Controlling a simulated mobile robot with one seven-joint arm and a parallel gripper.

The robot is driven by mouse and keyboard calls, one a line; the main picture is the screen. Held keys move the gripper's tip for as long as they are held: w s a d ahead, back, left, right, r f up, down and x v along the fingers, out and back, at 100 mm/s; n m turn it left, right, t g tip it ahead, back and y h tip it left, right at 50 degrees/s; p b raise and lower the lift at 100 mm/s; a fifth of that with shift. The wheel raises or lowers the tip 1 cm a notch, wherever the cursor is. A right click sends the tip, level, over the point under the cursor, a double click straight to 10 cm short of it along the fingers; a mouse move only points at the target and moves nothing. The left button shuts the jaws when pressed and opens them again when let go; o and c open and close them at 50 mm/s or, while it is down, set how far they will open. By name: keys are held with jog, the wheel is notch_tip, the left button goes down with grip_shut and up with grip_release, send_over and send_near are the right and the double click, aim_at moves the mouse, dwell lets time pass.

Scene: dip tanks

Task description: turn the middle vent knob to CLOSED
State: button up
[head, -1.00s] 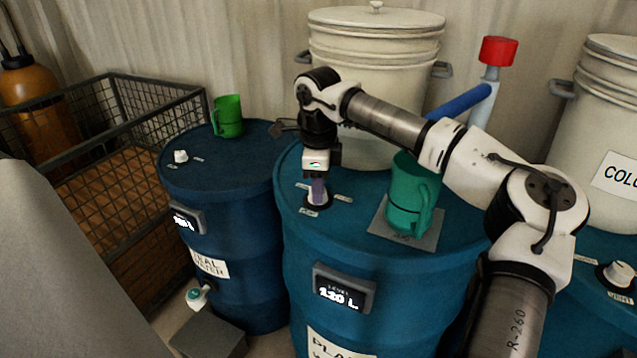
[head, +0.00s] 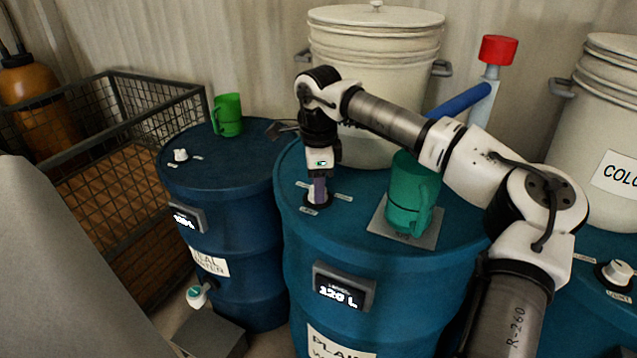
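The middle blue drum (head: 300,235) has a vent knob on its top, at the left part of the lid. My gripper (head: 318,196) points straight down at this knob, with its fingers at the knob's black base (head: 318,203). The knob itself is mostly hidden by the fingers, and its pointer cannot be read. Small white labels lie around it, one (head: 343,197) to its right; their words are too small to read. Whether the fingers are shut on the knob cannot be made out.
A teal jug (head: 408,195) stands on a grey plate (head: 432,238) right of the knob, under my forearm. A white lidded bucket (head: 375,45) stands behind. The left drum (head: 225,165) carries a green mug (head: 228,115) and a white knob (head: 180,155). A right knob (head: 617,272) shows too.

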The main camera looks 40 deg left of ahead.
jog(key=shift+o, duration=1.2)
jog(key=shift+r, duration=0.1)
notch_tip(320, 180, up, 14)
jog(key=b, duration=0.2)
jog(key=shift+s+d, duration=0.15)
jog(key=shift+d, duration=0.05)
jog(key=shift+f, duration=0.2)
